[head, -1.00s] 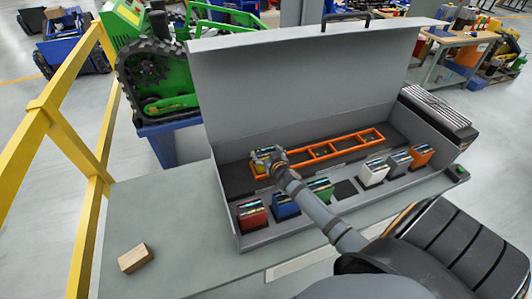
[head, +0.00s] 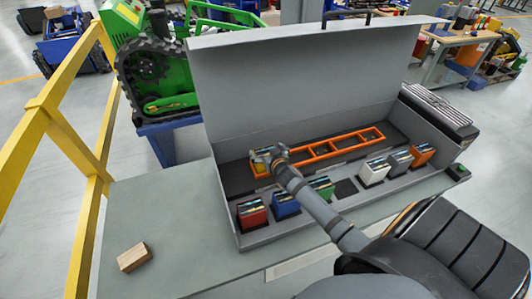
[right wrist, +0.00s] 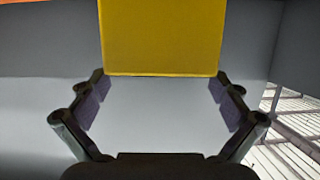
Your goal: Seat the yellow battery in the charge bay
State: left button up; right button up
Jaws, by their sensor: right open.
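The yellow battery (head: 259,168) sits at the left end of the orange frame (head: 345,153) inside the grey open case, partly hidden by my right gripper in the head view. In the right wrist view the yellow battery (right wrist: 160,38) is a flat yellow face at the top, level with the fingertips. My right gripper (head: 267,156) is open at the battery, with its fingers spread to either side and a gap between the pads. I cannot tell how deep the battery sits. An empty dark slot (head: 346,188) lies in the front row. My left gripper is not in view.
The front row holds red (head: 251,214), blue (head: 285,205), green (head: 321,188), white (head: 374,172), grey (head: 399,162) and orange (head: 421,154) batteries. The raised lid (head: 300,80) stands behind. A wooden block (head: 134,257) lies on the clear left bench.

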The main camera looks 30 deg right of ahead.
notch_tip(320, 180, up, 9)
jog(key=shift+f, duration=0.15)
dwell(0.7)
